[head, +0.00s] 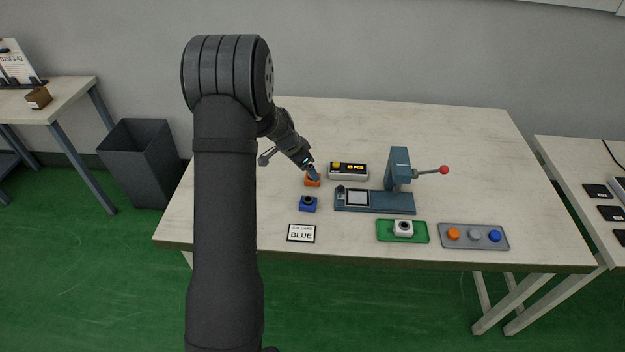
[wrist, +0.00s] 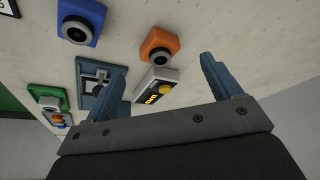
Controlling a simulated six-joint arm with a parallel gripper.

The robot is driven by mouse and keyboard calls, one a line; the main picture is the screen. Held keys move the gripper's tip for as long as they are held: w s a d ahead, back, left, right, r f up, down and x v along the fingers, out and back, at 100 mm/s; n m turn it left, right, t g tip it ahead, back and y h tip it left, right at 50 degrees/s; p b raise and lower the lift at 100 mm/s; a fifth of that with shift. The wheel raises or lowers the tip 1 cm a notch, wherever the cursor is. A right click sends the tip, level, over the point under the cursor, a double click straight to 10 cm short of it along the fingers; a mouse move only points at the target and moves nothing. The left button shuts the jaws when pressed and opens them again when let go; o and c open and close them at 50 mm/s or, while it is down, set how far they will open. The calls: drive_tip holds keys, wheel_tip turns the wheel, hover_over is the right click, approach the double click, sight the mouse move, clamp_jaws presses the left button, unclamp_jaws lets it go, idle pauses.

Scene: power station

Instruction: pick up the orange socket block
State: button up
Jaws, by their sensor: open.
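The orange socket block (head: 312,182) stands on the table in front of my gripper (head: 314,174), which partly covers it in the head view. In the wrist view the orange socket block (wrist: 158,46) shows its dark round socket, and it lies beyond and between the two blue fingers of my gripper (wrist: 165,72). My gripper is open, with nothing between the fingertips. Whether the fingertips reach down beside the block I cannot tell.
A blue socket block (head: 308,204) stands close in front. A display box (head: 348,171) and a lever press (head: 398,180) stand to the right. A card reading BLUE (head: 301,233), a green tray (head: 417,237) with a white block, and a grey button tray (head: 473,245) lie nearer the front edge.

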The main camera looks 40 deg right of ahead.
drive_tip(key=x, duration=0.5)
drive_tip(key=shift+d+r, duration=0.15)
drive_tip(key=shift+d, duration=0.2)
drive_tip(key=shift+c, duration=0.2)
drive_tip(key=c, duration=1)
